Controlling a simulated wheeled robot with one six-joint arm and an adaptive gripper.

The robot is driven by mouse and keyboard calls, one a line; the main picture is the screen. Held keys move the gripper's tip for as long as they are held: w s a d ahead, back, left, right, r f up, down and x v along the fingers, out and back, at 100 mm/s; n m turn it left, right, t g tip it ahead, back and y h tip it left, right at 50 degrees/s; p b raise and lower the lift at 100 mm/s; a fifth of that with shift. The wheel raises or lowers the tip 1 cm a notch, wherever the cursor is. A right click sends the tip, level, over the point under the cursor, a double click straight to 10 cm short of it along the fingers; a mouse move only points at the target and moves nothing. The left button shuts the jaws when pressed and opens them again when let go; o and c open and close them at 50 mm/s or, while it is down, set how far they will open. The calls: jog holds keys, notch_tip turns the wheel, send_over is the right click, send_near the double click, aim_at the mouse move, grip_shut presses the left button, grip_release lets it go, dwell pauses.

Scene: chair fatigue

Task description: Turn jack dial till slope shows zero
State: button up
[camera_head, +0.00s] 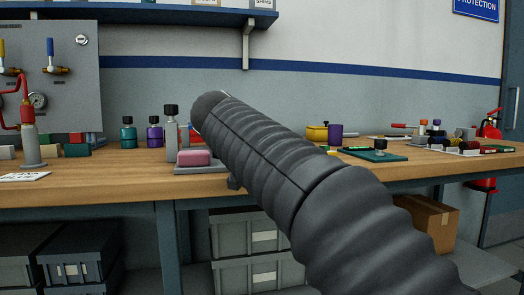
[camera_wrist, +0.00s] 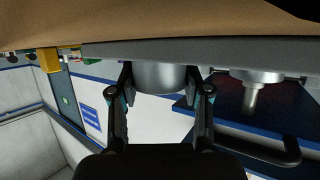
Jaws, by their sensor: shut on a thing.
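In the wrist view, which looks upside down, my gripper (camera_wrist: 166,80) has one finger on each side of a smooth grey cylinder (camera_wrist: 160,76), which looks like the jack dial, and is shut on it. The cylinder adjoins a long grey bar or edge (camera_wrist: 130,50). A second, smaller metal piece with a thin stem (camera_wrist: 251,92) is to the right, apart from the fingers. In the head view, my dark ribbed arm covers the gripper and the dial. I can make out no slope reading in either view.
The wooden workbench (camera_head: 95,180) holds a pink block (camera_head: 193,158), teal (camera_head: 128,135) and purple (camera_head: 154,136) bottles, and a green mat (camera_head: 372,155). A gauge panel (camera_head: 65,75) stands at left. Grey bins (camera_head: 75,262) and a cardboard box (camera_head: 428,222) sit below.

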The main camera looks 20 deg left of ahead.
jog(key=o, duration=1.2)
jog(key=shift+w, duration=0.1)
jog(key=v, duration=1.2)
